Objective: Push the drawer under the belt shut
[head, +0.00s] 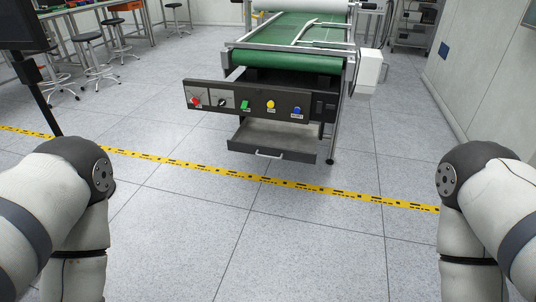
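The drawer (272,140) sits low under the green belt (287,60), at the near end of the conveyor. It is pulled out toward me, and its grey inside shows. A light handle (269,155) is on its dark front. Above the drawer is a dark control panel (247,101) with red, black, green, yellow and blue controls. My left and right arms show at the lower left and lower right, well apart from the drawer. Both grippers are out of the picture.
A yellow-and-black floor tape line (220,171) crosses between me and the conveyor. The tiled floor (265,245) ahead is clear. Stools (97,62) and a workbench stand at the back left. A white box (368,70) is at the conveyor's right side, near the wall.

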